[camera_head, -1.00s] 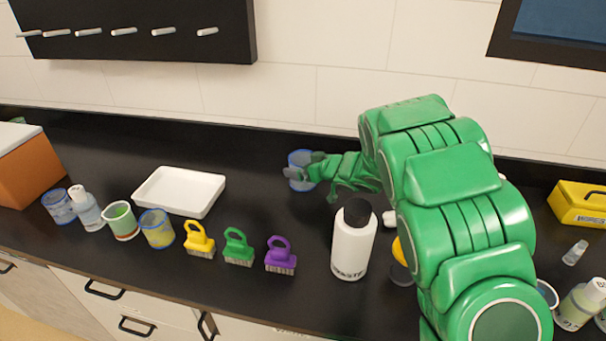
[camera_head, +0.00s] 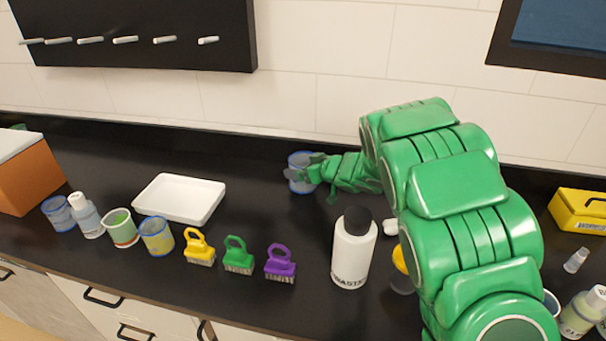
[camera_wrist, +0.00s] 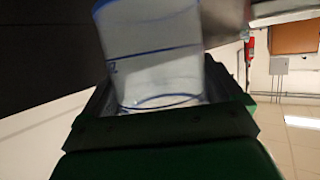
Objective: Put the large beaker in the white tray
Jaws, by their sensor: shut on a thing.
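A clear beaker with a blue rim (camera_head: 299,173) is at the back of the counter in the head view. My gripper (camera_head: 311,174) is shut on it from the right. In the wrist view the beaker (camera_wrist: 155,55) sits between the dark fingers of my gripper (camera_wrist: 160,112), and blue lines show on its wall. I cannot tell whether its base touches the counter. The white tray (camera_head: 168,213) lies empty on the counter, left of the beaker.
Several containers, including a yellow-filled beaker (camera_head: 157,236), stand left of and in front of the tray. Yellow, green (camera_head: 238,256) and purple brushes stand at the front. A white waste bottle (camera_head: 352,250) stands before my arm. Counter between tray and beaker is clear.

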